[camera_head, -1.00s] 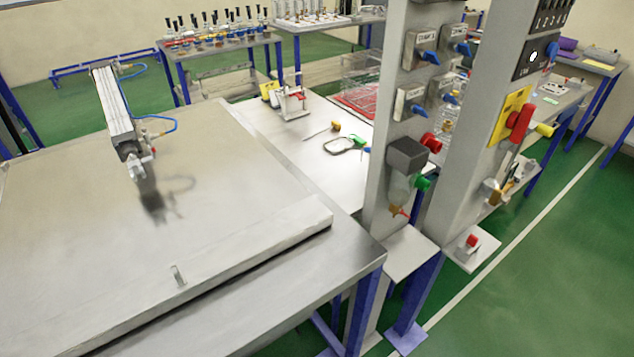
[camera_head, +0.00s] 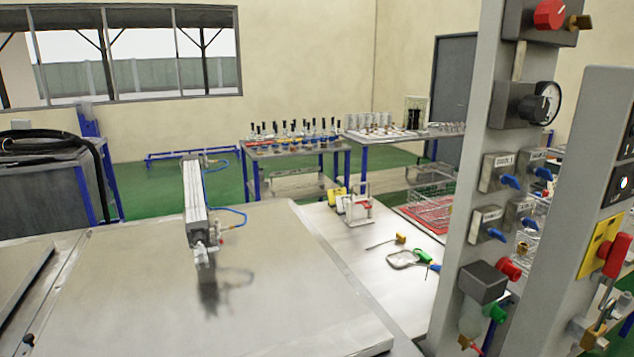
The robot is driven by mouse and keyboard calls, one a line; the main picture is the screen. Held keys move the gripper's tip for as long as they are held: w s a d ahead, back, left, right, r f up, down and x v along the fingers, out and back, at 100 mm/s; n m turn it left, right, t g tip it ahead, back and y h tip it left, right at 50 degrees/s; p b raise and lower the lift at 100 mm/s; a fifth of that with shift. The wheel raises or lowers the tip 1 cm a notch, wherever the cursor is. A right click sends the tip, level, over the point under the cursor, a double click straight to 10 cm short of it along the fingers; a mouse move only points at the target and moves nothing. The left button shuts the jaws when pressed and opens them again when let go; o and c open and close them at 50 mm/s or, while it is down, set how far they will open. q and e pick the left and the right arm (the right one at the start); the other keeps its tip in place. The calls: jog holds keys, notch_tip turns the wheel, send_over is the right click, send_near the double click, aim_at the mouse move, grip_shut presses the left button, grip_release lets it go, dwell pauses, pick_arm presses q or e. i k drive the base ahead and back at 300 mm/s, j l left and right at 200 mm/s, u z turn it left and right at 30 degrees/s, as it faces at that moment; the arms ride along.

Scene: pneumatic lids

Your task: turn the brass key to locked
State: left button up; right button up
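A brass-coloured piece (camera_head: 579,22) sticks out to the right of a red round knob (camera_head: 549,14) on a grey box at the top of the near grey post (camera_head: 515,100). It may be the brass key; its turn position is too small to tell. Another brass-coloured piece (camera_head: 588,332) sits low on the right panel, below a red handle (camera_head: 616,256) on a yellow plate (camera_head: 597,248). Neither of my grippers is in view.
A pressure gauge (camera_head: 546,103), blue-handled valves (camera_head: 497,234) and a grey box (camera_head: 482,283) are on the near post. A metal lid (camera_head: 270,300) with a pneumatic cylinder (camera_head: 196,200) fills the lower left. A bench behind holds a hand lens (camera_head: 403,259) and small tools.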

aim_at(584, 22)
jog(key=k+l+z, duration=0.15)
jog(key=l+z, duration=0.25)
jog(key=k+l+z, duration=0.15)
jog(key=z, duration=0.2)
